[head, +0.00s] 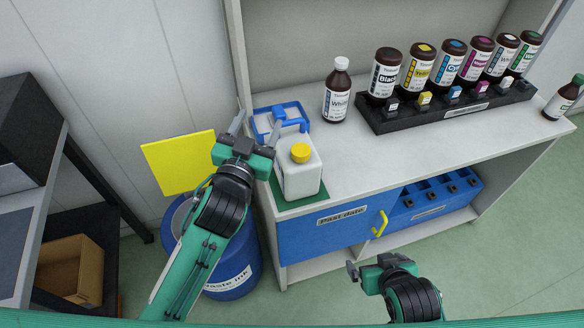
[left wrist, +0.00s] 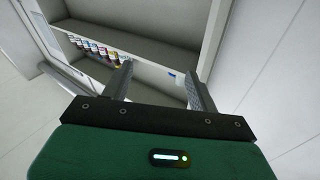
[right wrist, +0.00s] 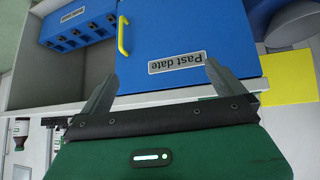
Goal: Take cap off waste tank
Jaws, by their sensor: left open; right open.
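A white tank (head: 301,178) with a round yellow cap (head: 300,153) stands upright on a green mat (head: 285,205) at the left end of the counter. The cap sits on its top. My left gripper (head: 258,122) is open and empty, behind and to the left of the tank in the head view, in front of a blue tray. Its open fingers also show in the left wrist view (left wrist: 158,82). My right gripper (head: 366,266) is open and empty, low in front of the cabinet. The right wrist view (right wrist: 160,75) shows its fingers apart before a blue door.
A blue tray (head: 297,107) lies behind the tank. A white-capped bottle (head: 337,92) stands right of it, then a black rack (head: 450,110) with several ink bottles. The blue door (head: 325,237) has a yellow handle (head: 380,223). A blue waste ink barrel (head: 236,274) and yellow panel (head: 178,162) are left.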

